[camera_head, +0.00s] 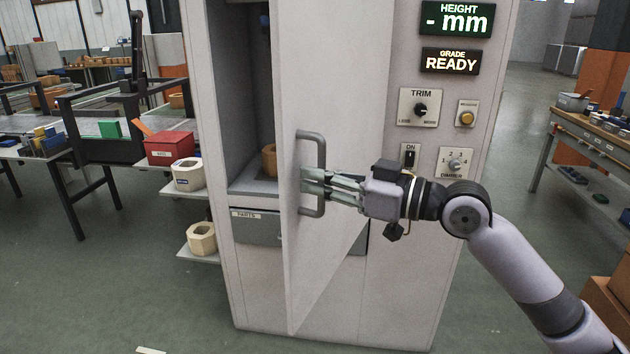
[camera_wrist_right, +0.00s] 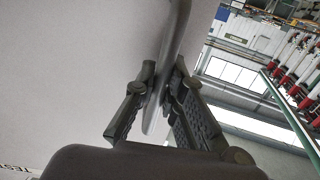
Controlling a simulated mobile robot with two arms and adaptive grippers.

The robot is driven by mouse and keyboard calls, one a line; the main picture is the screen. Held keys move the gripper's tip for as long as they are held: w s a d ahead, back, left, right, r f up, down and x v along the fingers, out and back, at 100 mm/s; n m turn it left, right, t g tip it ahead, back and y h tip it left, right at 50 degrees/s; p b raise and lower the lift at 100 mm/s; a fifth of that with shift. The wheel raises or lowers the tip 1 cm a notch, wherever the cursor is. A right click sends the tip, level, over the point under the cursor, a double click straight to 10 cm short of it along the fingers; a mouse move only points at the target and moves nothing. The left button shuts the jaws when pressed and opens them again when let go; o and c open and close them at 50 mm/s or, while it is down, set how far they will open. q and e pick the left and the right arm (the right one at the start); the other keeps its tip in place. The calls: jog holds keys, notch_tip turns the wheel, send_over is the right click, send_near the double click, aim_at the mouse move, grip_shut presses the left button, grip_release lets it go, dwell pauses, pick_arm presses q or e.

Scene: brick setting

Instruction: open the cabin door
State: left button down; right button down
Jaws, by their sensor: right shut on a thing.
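The cabin door (camera_head: 335,90) of the tall pale cabinet stands partly open, swung out toward me, with the cabinet's inside showing to its left. Its grey bar handle (camera_head: 322,150) is upright on the door face. My right gripper (camera_head: 312,184) is shut on the lower part of the handle. In the right wrist view the two fingers (camera_wrist_right: 158,92) lie on either side of the handle (camera_wrist_right: 172,50), beside the pale door face (camera_wrist_right: 70,70). A tan part (camera_head: 269,160) stands on the shelf inside, partly hidden by the door. My left gripper is not in view.
The control panel right of the door has a trim knob (camera_head: 421,109), an ON switch (camera_head: 409,156) and a dimmer dial (camera_head: 455,162). A parts drawer (camera_head: 257,227) sits below the opening. Side shelves with a red box (camera_head: 170,148) stand left. Floor in front is clear.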

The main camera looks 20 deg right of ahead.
jog(key=c, duration=1.6)
grip_release()
jog(key=shift+c, duration=0.2)
jog(key=v, duration=1.2)
jog(key=shift+r, duration=0.1)
jog(key=shift+c, duration=0.2)
